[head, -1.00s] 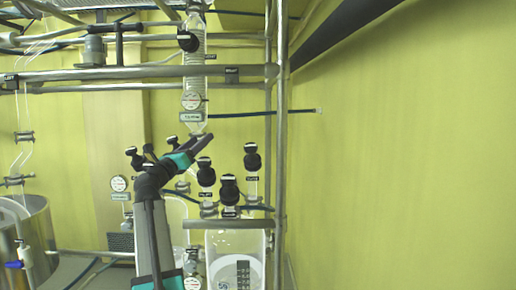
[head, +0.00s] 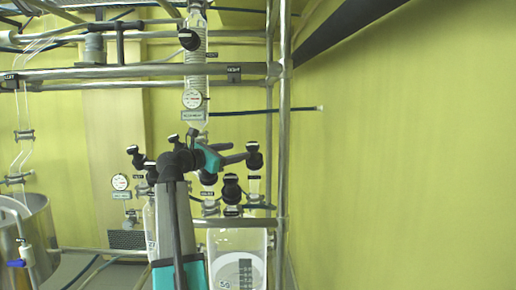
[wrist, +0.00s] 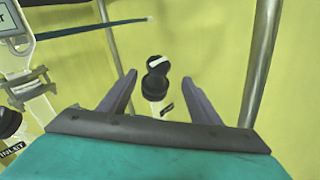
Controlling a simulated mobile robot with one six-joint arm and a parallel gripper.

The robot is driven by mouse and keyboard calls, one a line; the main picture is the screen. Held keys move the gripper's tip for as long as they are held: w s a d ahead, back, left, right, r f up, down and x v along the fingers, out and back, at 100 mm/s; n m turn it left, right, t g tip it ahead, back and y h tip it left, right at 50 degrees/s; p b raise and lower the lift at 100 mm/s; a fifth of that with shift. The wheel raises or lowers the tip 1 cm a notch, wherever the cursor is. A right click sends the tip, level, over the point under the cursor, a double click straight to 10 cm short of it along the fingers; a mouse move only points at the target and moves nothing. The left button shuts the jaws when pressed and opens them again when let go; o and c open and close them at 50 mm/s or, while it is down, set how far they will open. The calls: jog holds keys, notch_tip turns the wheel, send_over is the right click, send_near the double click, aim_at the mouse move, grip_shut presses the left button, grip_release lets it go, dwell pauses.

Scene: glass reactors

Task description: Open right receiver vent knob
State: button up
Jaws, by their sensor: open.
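A black knob with a white-marked cap (wrist: 157,76) tops a glass neck, straight ahead of my gripper (wrist: 160,79) in the wrist view. It shows between the two spread fingers, a little beyond their tips, with no clear contact. A small tag beside it is too small to read surely. In the head view this appears to be the rightmost black knob (head: 254,159), just right of my gripper (head: 240,151). My gripper is open and empty. The right receiver (head: 237,255) is a clear vessel below, partly hidden by my arm.
Other black knobs stand close by, including a front one (head: 231,188) and one tagged INLET (wrist: 8,122). A vertical metal post (head: 281,180) rises right of the knobs. A glass column (head: 194,90) with a gauge hangs above. The right wall side is clear.

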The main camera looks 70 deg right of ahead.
aim_at(259, 155)
jog(key=p+x, duration=0.4)
jog(key=x, duration=0.8)
jog(key=shift+r, duration=0.15)
jog(key=shift+p+x, duration=0.45)
jog(key=shift+x, duration=0.4)
jog(key=shift+w, duration=0.1)
jog(key=shift+f, duration=0.2)
jog(key=c, duration=1.1)
jog(key=shift+o, duration=0.4)
jog(key=shift+a+f, duration=0.1)
jog(key=shift+a, duration=0.45)
jog(key=shift+d, duration=0.35)
jog(key=shift+c, duration=0.2)
jog(key=shift+w+r, duration=0.1)
jog(key=shift+r, duration=0.15)
jog(key=shift+d+n+t+h, duration=0.15)
jog(key=shift+n+t+h, duration=0.15)
jog(key=shift+n+t, duration=0.1)
